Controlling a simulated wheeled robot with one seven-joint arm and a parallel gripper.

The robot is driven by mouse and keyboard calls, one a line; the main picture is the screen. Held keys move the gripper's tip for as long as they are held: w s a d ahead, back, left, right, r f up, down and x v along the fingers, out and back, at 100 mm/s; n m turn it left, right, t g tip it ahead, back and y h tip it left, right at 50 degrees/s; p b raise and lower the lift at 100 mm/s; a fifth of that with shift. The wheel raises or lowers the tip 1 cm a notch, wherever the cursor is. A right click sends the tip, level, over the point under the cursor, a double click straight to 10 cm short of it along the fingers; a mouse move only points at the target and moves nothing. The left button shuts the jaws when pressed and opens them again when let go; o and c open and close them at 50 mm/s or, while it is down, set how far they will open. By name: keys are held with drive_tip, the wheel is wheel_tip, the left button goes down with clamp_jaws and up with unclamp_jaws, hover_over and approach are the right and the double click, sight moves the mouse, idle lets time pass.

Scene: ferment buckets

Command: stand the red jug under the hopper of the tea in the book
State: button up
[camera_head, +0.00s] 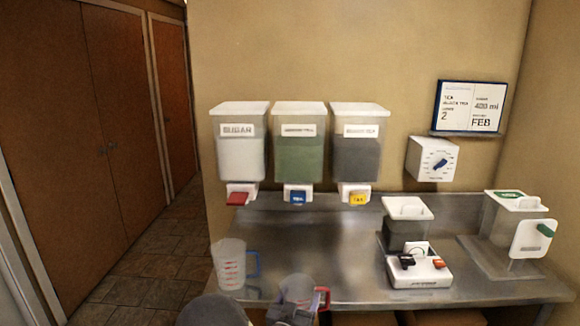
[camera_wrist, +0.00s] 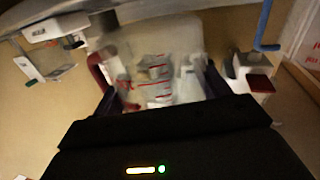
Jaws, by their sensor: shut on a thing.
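The red jug (camera_head: 297,287), clear with a red handle, is at the front edge of the counter in the head view, partly hidden by my arm. In the wrist view the jug (camera_wrist: 155,72) is blurred between the fingers of my gripper (camera_wrist: 160,88), which is shut on it. The open book (camera_head: 468,107) on the wall shelf reads tea, what looks like black tea, 2, 400 ml and FEB. Three wall hoppers are sugar (camera_head: 239,145), a green-filled one (camera_head: 300,150) with a blue tap, and a dark-filled one (camera_head: 358,150) with a yellow tap. The latter two labels are blurred.
A clear jug with a blue handle (camera_head: 230,265) stands on the counter's left. A black-and-white machine (camera_head: 415,262) and a lidded container (camera_head: 515,225) stand right. A dial box (camera_head: 433,159) is on the wall. The steel counter (camera_head: 300,235) is clear below the hoppers.

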drive_tip(key=s+d+f+n+y+p, duration=0.1)
drive_tip(key=s+d+f+n+y, duration=0.1)
drive_tip(key=s+d+f, duration=0.4)
drive_tip(key=s+d+f+n+t+y+p, duration=0.1)
drive_tip(key=s+d+f+n+y+p, duration=0.1)
drive_tip(key=s+d+f+y, duration=0.2)
drive_tip(key=s+d+f, duration=0.3)
drive_tip(key=f, duration=0.4)
drive_tip(key=shift+f, duration=0.35)
idle(0.4)
drive_tip(key=shift+a, duration=0.1)
idle(2.1)
idle(0.5)
